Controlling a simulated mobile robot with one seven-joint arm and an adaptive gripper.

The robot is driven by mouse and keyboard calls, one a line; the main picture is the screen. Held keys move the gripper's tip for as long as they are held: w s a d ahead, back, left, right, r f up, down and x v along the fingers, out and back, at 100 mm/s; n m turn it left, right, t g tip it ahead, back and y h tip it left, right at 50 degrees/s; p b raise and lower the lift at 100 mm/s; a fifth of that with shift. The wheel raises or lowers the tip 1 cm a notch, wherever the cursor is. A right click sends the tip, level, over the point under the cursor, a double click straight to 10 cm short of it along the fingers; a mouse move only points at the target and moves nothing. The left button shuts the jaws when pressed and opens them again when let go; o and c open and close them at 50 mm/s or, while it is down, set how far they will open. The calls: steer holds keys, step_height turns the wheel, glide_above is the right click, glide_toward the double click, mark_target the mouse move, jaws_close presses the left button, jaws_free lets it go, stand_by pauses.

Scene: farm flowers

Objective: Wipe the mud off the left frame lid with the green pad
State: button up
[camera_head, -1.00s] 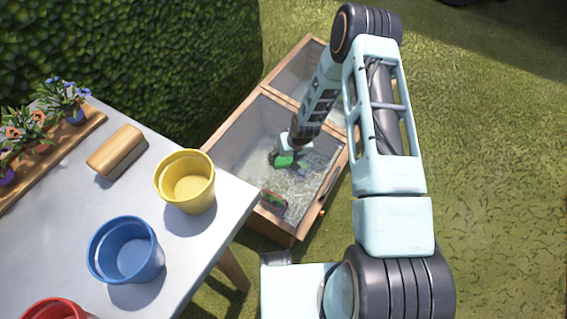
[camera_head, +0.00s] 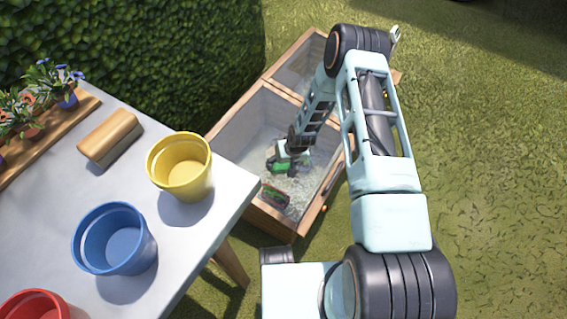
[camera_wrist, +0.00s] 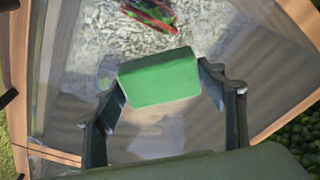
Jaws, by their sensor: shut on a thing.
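A wooden cold frame (camera_head: 264,224) with two glazed lids stands on the grass. The nearer lid (camera_head: 243,130) lies under my arm; the farther lid (camera_head: 299,66) is partly behind it. My gripper (camera_head: 281,166) is shut on the green pad (camera_head: 277,169), low over the nearer lid's glass. In the wrist view, the green pad (camera_wrist: 158,78) sits between both fingers. I cannot tell whether it touches the glass. A small dark spot (camera_wrist: 104,84) shows left of the pad, perhaps mud. My gripper hides part of the glass in the head view.
A red and green item (camera_head: 274,194) shows at the frame's near end. A table at left holds a yellow pot (camera_head: 180,167), a blue pot (camera_head: 115,239), a red pot (camera_head: 40,306), a wooden block (camera_head: 110,138) and potted flowers (camera_head: 63,82). Open grass lies right.

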steer(key=shift+b+x, duration=1)
steer(key=shift+x, duration=0.1)
stand_by(0.6)
steer(key=shift+s, duration=0.15)
